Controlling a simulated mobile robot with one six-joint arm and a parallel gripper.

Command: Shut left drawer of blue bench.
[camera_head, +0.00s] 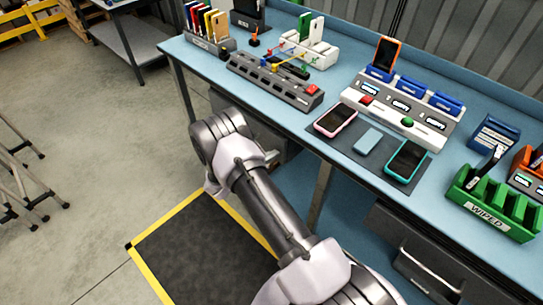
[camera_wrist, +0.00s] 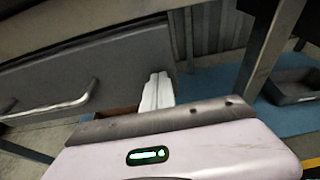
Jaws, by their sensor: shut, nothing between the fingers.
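The blue bench (camera_head: 335,168) runs diagonally across the head view. A dark grey drawer front (camera_wrist: 85,80) with a pale bar handle (camera_wrist: 55,106) fills the left of the wrist view; it appears to be the left drawer, but its opening is hard to judge. In the head view my arm covers most of the left drawer's area under the bench top. My gripper (camera_wrist: 158,90) is shut and empty, its pale fingers near the right end of that drawer front; I cannot tell whether they touch. The gripper is hidden in the head view.
A right drawer (camera_head: 425,260) with a bar handle is at the lower right. Phones, a green rack (camera_head: 495,205) and chargers crowd the bench top. A bench leg (camera_wrist: 272,45) and a dark bin (camera_wrist: 293,86) show right of my fingers. A yellow-edged black mat (camera_head: 205,255) lies on the floor.

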